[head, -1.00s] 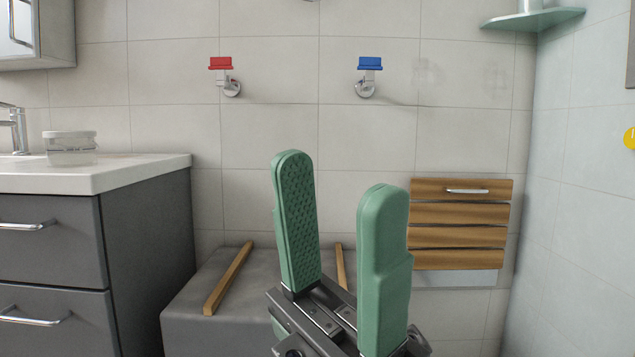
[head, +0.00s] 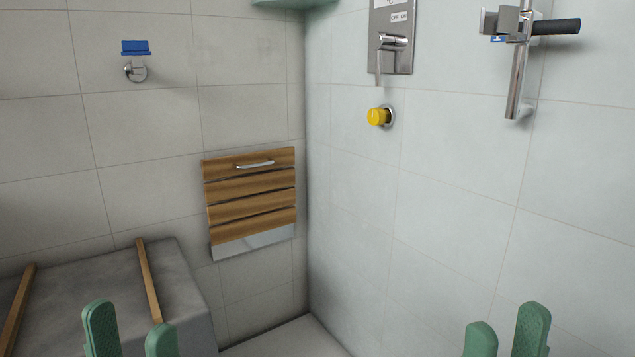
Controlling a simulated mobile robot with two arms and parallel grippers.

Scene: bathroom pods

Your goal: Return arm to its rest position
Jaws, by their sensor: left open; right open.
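My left gripper (head: 130,330) shows at the bottom left of the head view, its two green fingers apart and nothing between them. It appears in front of the grey bench. My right gripper (head: 507,335) shows at the bottom right, its green fingers also apart and empty, in front of the pale side wall. Only the finger ends of both grippers show; both arms are below the frame. Neither gripper appears to touch anything.
A grey bench (head: 185,262) with wooden strips stands at the lower left. A folded wooden seat (head: 250,195) hangs on the back wall. A blue-handled valve (head: 136,50), yellow knob (head: 379,117), mixer panel (head: 391,40) and shower rail (head: 519,75) are on the walls.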

